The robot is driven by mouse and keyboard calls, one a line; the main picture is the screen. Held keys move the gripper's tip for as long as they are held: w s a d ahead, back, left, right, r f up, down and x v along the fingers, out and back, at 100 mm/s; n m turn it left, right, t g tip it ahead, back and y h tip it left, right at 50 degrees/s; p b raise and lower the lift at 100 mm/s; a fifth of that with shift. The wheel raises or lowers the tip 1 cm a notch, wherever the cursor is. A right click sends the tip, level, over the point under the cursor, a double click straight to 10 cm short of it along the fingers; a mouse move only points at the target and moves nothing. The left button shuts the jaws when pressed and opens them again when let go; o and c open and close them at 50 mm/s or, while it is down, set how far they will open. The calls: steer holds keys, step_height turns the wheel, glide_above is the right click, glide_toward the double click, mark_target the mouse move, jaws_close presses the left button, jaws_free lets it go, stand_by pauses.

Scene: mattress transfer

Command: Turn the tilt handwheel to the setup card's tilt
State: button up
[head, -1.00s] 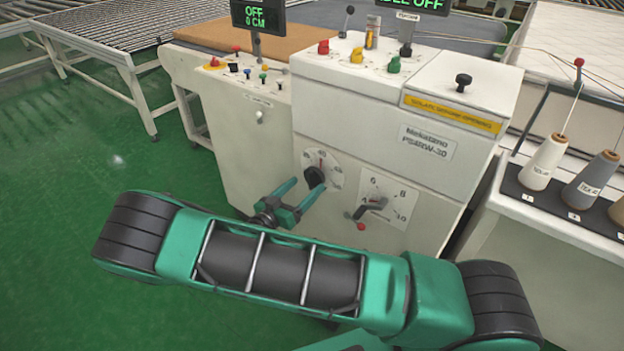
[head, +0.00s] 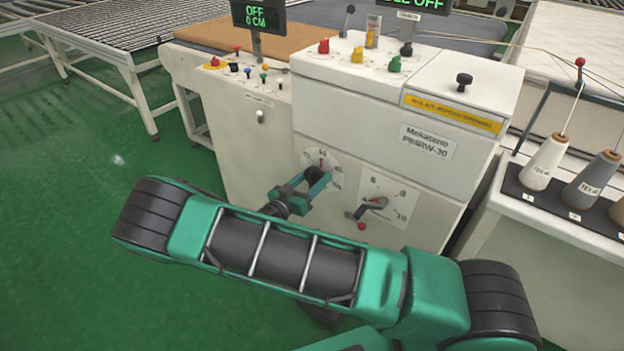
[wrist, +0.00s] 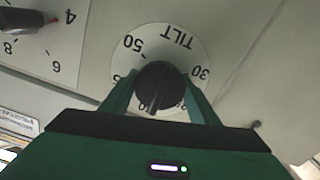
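The tilt handwheel (wrist: 158,88) is a round black knob in front of a white dial (wrist: 185,58) marked TILT in the wrist view, where the 30 and 50 marks show upside down. My gripper (head: 319,180) is at the handwheel. In the wrist view its green fingers (wrist: 160,92) stand apart, one on each side of the knob; firm contact is not clear. I cannot make out a setup card.
A second square dial (head: 398,192) with a black crank and red knob is just right of my gripper. The cream machine (head: 405,90) carries coloured buttons on top. A thread stand (head: 520,200) with cones is at right. Green floor (head: 70,220) is clear at left.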

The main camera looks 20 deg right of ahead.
steer(key=shift+n, duration=0.3)
steer(key=n, duration=0.5)
steer(key=shift+n, duration=0.4)
steer(key=n, duration=0.3)
steer(key=shift+n, duration=0.3)
steer(key=n, duration=0.3)
steer(key=shift+n, duration=0.3)
steer(key=n, duration=0.5)
steer(key=shift+n, duration=2.5)
